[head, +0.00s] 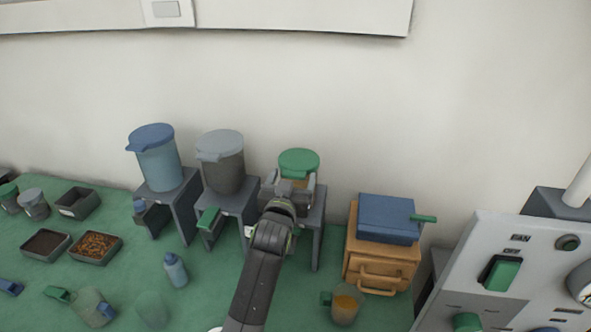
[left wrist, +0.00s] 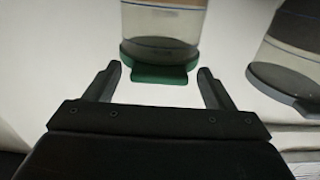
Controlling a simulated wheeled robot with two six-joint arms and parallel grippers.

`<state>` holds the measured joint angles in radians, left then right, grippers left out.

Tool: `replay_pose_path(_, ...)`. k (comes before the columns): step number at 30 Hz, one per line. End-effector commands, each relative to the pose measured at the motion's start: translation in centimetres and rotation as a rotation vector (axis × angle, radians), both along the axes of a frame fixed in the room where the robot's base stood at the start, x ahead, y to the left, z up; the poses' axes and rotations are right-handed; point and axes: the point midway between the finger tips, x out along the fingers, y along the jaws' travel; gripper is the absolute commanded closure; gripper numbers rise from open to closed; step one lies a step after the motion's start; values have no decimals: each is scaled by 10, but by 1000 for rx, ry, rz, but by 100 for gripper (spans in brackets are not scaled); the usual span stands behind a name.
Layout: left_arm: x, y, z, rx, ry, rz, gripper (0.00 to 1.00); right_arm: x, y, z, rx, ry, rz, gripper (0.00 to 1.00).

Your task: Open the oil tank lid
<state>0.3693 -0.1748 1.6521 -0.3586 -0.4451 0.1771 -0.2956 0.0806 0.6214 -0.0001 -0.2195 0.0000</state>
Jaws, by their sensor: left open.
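The oil tank with the green lid (head: 299,162) stands on a grey stand at the back of the green table, and the lid is down on it. My left gripper (head: 291,187) is in front of this tank, just below the lid, and hides much of the tank body. In the left wrist view the picture is inverted: the green lid (left wrist: 158,54) and its tab show just ahead of my open, empty left gripper (left wrist: 156,80). The tab lines up with the gap between the fingers; contact cannot be told. My right gripper is not in view.
A grey-lidded tank (head: 222,164) and a blue-lidded tank (head: 157,160) stand to the left on similar stands. A wooden box with a blue top (head: 388,218) is to the right. A control panel (head: 505,270) is at the lower right. The wall is close behind.

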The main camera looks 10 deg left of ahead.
Motion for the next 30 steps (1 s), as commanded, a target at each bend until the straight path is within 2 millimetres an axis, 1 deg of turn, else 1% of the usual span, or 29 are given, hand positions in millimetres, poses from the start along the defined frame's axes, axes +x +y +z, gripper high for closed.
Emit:
replay_pose_path(9, 0, 0, 0, 0, 0, 1, 24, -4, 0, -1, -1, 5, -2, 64)
replay_pose_path(11, 0, 0, 0, 0, 0, 1, 30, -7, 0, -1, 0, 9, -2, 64)
replay_pose_path(15, 0, 0, 0, 0, 0, 1, 48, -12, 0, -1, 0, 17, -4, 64)
replay_pose_path(24, 0, 0, 0, 1, 1, 1, 87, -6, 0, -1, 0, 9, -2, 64)
replay_pose_path(30, 4, 0, 1, 2, 8, 1, 87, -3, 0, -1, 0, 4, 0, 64)
